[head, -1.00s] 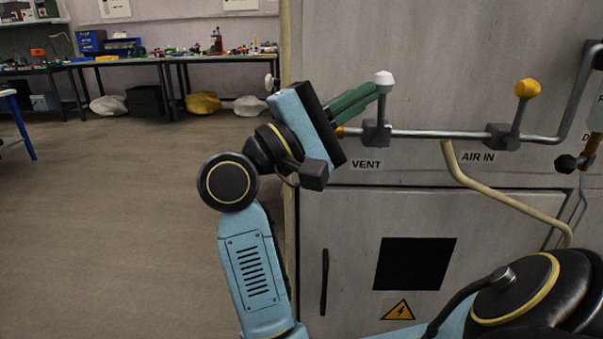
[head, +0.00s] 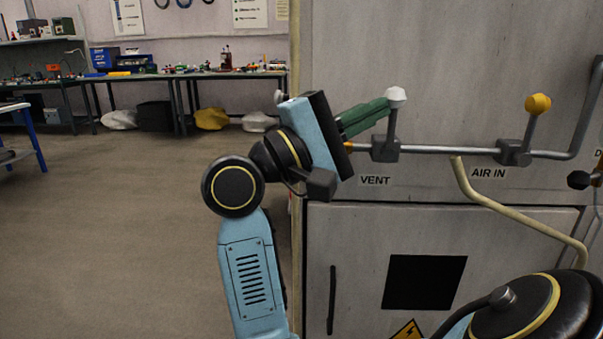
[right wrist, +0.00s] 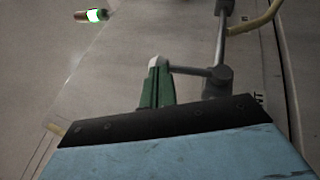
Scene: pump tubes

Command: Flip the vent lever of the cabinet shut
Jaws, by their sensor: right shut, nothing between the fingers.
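The vent lever (head: 392,121) is a grey shaft with a white knob, above the VENT label on the cabinet (head: 450,70). It stands nearly upright from a grey valve block (head: 385,149) on the horizontal pipe. My right gripper (head: 386,104) has green fingers, shut and empty, with their tips at the left of the shaft, just under the knob. In the right wrist view the white knob (right wrist: 155,61) shows just beyond the green fingertips (right wrist: 156,72). I cannot tell whether they touch it. My left gripper is not in view.
The AIR IN lever with a yellow knob (head: 538,104) stands on the same pipe (head: 450,150) to the right. A beige hose (head: 500,199) runs below it. A lower cabinet door has a dark window (head: 424,282). Open floor (head: 110,240) lies left of the cabinet.

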